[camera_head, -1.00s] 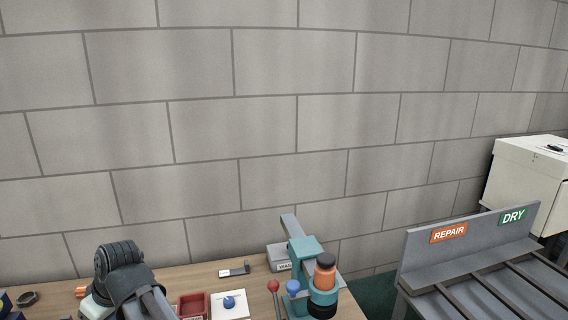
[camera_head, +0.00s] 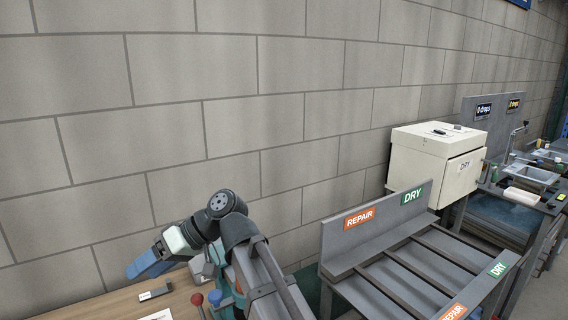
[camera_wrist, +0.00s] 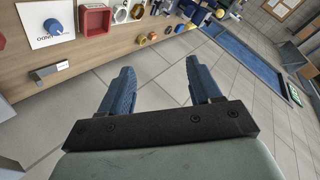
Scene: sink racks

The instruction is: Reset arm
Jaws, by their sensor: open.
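My gripper (camera_wrist: 156,92) is open in the wrist view, its two blue fingers wide apart with nothing between them. Tiled floor and the bench edge show beyond the fingers. In the head view my arm is folded at the lower middle, and the gripper (camera_head: 148,266) points left and down in front of the wall, near the wooden bench (camera_head: 112,305). From this side its fingers overlap.
A sloped rack (camera_head: 385,238) with REPAIR and DRY signs stands right of my arm. Behind it are a cream DRY cabinet (camera_head: 425,165) and sinks (camera_head: 530,174). The bench holds a small labelled block (camera_head: 155,293), and a red box (camera_wrist: 95,20) in the wrist view.

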